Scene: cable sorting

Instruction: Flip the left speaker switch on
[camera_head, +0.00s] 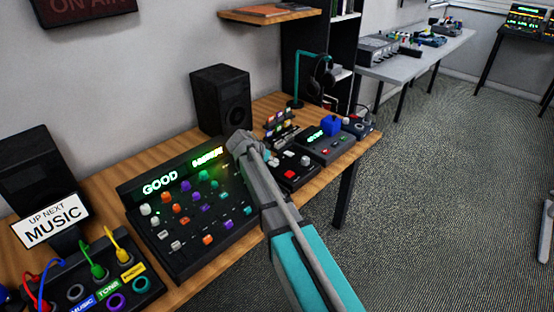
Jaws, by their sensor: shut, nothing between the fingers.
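The left speaker (35,175) is a black box at the far left on the wooden desk, cut by the picture's left edge and partly behind a sign. The right speaker (220,98) stands farther back, its round driver showing. I cannot make out a power switch on either speaker. My grey and teal arm reaches up from the bottom over the desk's front edge, right of the mixing console (185,250). I cannot make out any gripper fingers in the picture.
The console has many coloured knobs and a lit "GOOD" display. A "MUSIC" sign (52,221) and a patch box with coloured cables (60,285) are at the left. Small control boxes (328,148) and a headphone stand (296,85) are at the right.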

